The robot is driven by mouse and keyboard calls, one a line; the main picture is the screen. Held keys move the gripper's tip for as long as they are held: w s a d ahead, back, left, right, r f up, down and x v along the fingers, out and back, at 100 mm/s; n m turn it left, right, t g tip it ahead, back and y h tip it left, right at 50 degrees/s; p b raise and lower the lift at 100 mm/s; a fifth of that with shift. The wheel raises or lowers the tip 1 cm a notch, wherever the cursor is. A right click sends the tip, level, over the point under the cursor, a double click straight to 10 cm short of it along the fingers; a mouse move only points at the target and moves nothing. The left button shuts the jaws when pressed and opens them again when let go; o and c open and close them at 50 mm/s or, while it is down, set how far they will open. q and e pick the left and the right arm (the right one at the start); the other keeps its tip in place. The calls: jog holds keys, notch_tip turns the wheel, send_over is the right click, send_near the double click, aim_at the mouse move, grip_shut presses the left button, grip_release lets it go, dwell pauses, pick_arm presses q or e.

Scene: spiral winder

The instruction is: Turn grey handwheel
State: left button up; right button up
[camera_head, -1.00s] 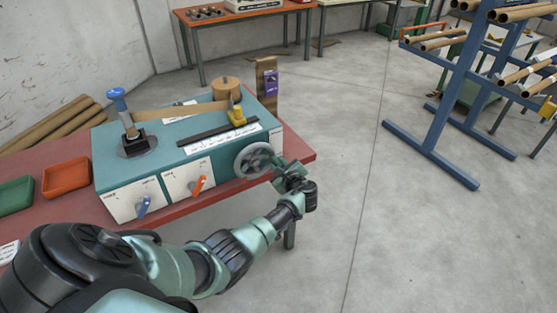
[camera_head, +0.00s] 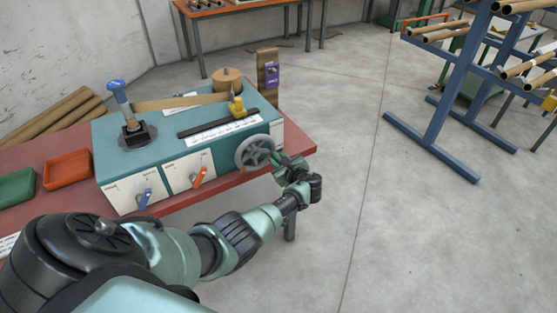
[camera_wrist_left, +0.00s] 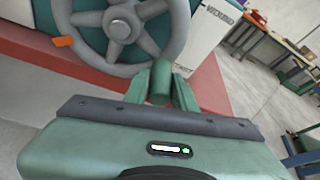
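The grey handwheel (camera_head: 255,152) is on the right end of the front of the teal winder (camera_head: 165,160). In the left wrist view the handwheel (camera_wrist_left: 118,28) fills the upper middle, with its rim, spokes and hub showing and its top cut off. My left gripper (camera_head: 281,161) is at the wheel's lower right rim. In the left wrist view its two green fingers stand on either side of the wheel's short handle (camera_wrist_left: 160,85), which fills the gap between them. The fingers look closed on it. My right gripper is not in view.
The winder's front has a blue lever (camera_head: 145,198) and an orange lever (camera_head: 199,178). A red tray (camera_head: 68,169) and a green tray (camera_head: 15,188) are on the red bench (camera_head: 45,150) at left. A blue rack (camera_head: 450,100) stands at right. The floor between is clear.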

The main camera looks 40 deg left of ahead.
pick_arm(q)
jog(key=shift+o, duration=1.1)
jog(key=shift+s+d+r, duration=0.2)
jog(key=shift+d, duration=0.25)
jog(key=p+v, duration=0.1)
jog(key=v, duration=0.5)
jog(key=shift+s+d, duration=0.2)
jog(key=shift+d, duration=0.2)
